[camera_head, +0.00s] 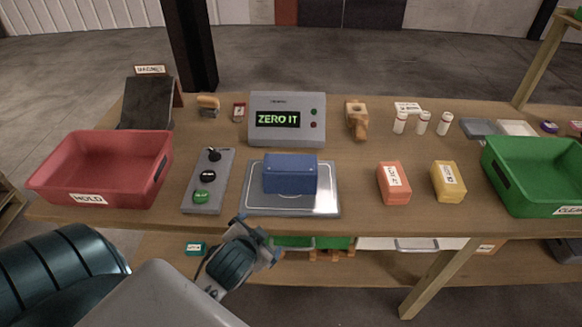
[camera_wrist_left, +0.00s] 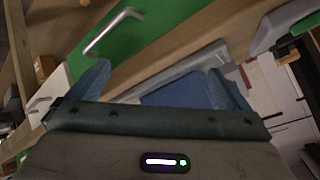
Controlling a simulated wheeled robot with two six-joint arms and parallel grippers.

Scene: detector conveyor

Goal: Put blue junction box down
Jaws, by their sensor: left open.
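The blue junction box (camera_head: 290,175) rests on the silver metal plate (camera_head: 292,209) in front of the grey detector unit (camera_head: 287,137), whose screen reads "ZERO IT". My left gripper (camera_head: 258,240) is at the table's front edge, just short of the plate and apart from the box. In the left wrist view its two blue-grey fingers (camera_wrist_left: 162,82) are spread wide, with nothing held between them. Part of the blue box (camera_wrist_left: 175,95) shows beyond the fingers there. My right gripper is not seen in either view.
A red "HOLD" bin (camera_head: 85,199) stands at left and a green bin (camera_head: 545,205) at right. A control panel with buttons (camera_head: 217,165) is left of the plate. Orange (camera_head: 393,196) and yellow (camera_head: 447,196) boxes lie to its right. A shelf runs below the tabletop.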

